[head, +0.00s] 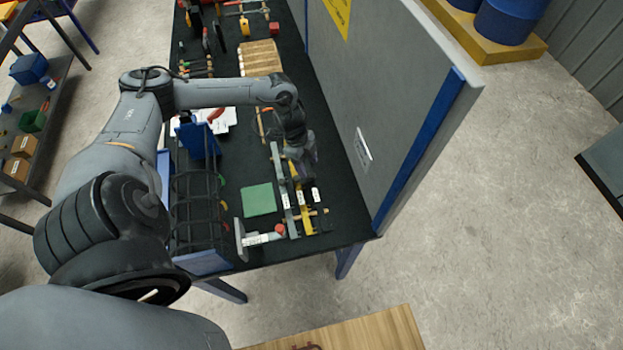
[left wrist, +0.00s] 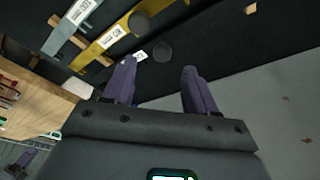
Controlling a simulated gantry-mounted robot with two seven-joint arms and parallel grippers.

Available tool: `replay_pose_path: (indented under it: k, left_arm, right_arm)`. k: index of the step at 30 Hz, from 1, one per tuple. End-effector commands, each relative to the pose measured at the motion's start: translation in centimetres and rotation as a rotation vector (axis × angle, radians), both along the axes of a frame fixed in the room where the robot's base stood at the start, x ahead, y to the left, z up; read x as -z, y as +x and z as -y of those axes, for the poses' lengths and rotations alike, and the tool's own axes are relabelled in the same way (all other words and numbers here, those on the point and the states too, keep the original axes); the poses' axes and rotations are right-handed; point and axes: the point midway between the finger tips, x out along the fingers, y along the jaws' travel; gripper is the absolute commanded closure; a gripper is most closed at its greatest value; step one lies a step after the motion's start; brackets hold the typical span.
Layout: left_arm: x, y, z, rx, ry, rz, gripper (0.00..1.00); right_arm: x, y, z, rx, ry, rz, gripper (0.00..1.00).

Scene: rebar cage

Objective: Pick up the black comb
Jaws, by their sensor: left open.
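The black comb (head: 316,195) seems to be the dark strip with a white label, at the right of the grey and yellow strips in the head view. It blends into the dark mat, so its outline is hard to make out. In the left wrist view its white label (left wrist: 141,56) shows close to one fingertip, with a dark disc beside it. My left gripper (left wrist: 158,68) is open, its two purple fingers spread, with nothing seen held between them. In the head view my left gripper (head: 308,165) hangs over the far part of the strips. My right gripper is not recognisable.
A grey strip (head: 281,185) and a yellow strip (head: 305,210) lie close beside the comb across wooden bars. A green square (head: 259,200) lies left of them. A tall grey panel (head: 385,120) with a blue edge stands along the table's right side.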

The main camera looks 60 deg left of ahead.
Motion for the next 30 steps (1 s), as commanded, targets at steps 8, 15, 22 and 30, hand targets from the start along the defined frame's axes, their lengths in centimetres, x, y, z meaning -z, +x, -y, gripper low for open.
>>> replay_pose_path:
  k: [8,15,22,30]
  left_arm:
    - [2.0,0.4,0.4,-0.002,-0.001,0.001,0.43]
    - [4.8,0.8,0.9,-0.001,0.0,0.002,0.43]
    - [5.4,0.9,0.9,0.0,0.002,0.001,0.43]
    - [5.4,0.9,0.9,0.0,0.002,0.001,0.66]
  right_arm:
    - [-0.3,0.0,-0.1,0.002,0.003,0.001,0.57]
    - [-0.4,0.0,-0.1,0.002,0.003,0.002,0.57]
    - [-0.4,0.0,0.0,0.0,0.0,0.001,0.57]
    - [-0.4,0.0,0.1,-0.004,-0.005,0.001,0.57]
